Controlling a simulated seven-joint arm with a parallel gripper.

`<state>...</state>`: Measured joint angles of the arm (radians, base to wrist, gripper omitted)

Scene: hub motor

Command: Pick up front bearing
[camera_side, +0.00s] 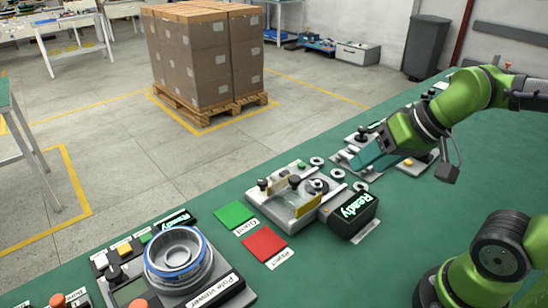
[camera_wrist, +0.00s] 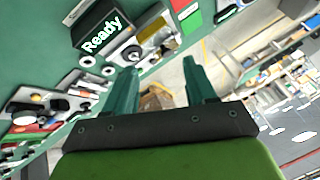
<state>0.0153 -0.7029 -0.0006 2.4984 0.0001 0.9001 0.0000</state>
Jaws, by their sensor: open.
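Small silver rings that look like bearings lie on the green table beside the fixture. One ring (camera_side: 316,160) is at the back, another (camera_side: 337,173) is in the middle, and a third (camera_side: 360,186) is nearest the display. I cannot tell which is the front bearing. In the wrist view, one ring (camera_wrist: 86,61) shows left of the fingers. My gripper (camera_side: 362,160) is above the table, just right of the rings in the side view. In the wrist view its two teal fingers (camera_wrist: 161,70) are apart with nothing held between them.
A silver fixture (camera_side: 296,204) with a yellow handle stands left of the rings, with a black "Ready" display (camera_side: 352,214) beside it. Green (camera_side: 235,214) and red (camera_side: 264,244) pads lie farther left. A pole viewer (camera_side: 178,262) stands front left.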

